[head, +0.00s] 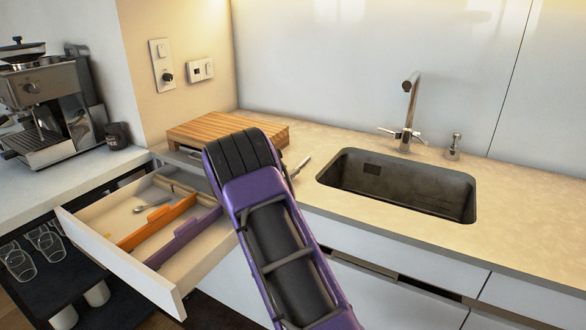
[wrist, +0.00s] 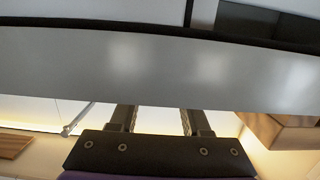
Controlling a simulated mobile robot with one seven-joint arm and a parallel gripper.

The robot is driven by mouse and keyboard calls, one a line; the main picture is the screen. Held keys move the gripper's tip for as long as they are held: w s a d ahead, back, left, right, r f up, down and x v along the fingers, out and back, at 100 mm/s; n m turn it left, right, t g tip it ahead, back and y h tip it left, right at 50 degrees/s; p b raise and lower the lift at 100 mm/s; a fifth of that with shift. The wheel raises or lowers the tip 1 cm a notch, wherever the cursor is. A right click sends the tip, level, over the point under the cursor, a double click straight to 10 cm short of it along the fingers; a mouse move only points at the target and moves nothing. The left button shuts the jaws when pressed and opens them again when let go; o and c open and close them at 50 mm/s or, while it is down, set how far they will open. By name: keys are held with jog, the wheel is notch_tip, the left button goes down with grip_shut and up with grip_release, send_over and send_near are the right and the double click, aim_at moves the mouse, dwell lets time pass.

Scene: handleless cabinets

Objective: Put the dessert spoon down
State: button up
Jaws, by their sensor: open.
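A small silver spoon (head: 153,204) lies in the open drawer (head: 110,254), in the left compartment beside the orange divider (head: 158,222). I take it to be the dessert spoon. My gripper (wrist: 159,110) shows in the wrist view with its two fingers apart and nothing between them. The spoon does not show in the wrist view. In the head view my purple arm hides the gripper, so its distance from the spoon cannot be told.
A purple divider (head: 183,238) splits the drawer further. A wooden board (head: 195,131) lies on the counter behind it. A thin metal object (head: 301,166) shows beside my arm. The sink (head: 400,186) and tap (head: 408,110) are to the right. A coffee machine (head: 48,105) stands left.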

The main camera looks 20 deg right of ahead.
jog(key=v, duration=0.6)
jog(key=shift+s+a, duration=0.15)
jog(key=shift+a, duration=0.15)
jog(key=shift+o, duration=0.4)
jog(key=shift+s+a+r, duration=0.1)
jog(key=shift+s+a, duration=0.15)
jog(key=shift+o, duration=0.8)
jog(key=w+a+r+n+t+y+p, duration=0.2)
jog(key=w+a+r+y, duration=0.5)
jog(key=w, duration=0.4)
jog(key=a+r+n+t, duration=0.1)
jog(key=a+t, duration=0.1)
jog(key=shift+a+n, duration=0.3)
jog(key=shift+a, duration=0.05)
jog(key=s+d+r+g+y+p, duration=0.1)
jog(key=s+d+r+g, duration=0.15)
jog(key=d, duration=0.35)
jog(key=s+d+r+g+y+p, duration=0.1)
jog(key=s+d+r+g+p, duration=0.1)
jog(key=s+d+g, duration=0.3)
jog(key=s+d+r+g+y+p, duration=0.1)
jog(key=d+r+g+y, duration=0.15)
jog(key=d, duration=0.45)
send_near(299, 164)
jog(key=f, duration=0.1)
jog(key=f+h, duration=0.1)
jog(key=shift+w+f+n, duration=0.25)
jog(key=shift+w+n, duration=0.15)
jog(key=shift+x, duration=2.7)
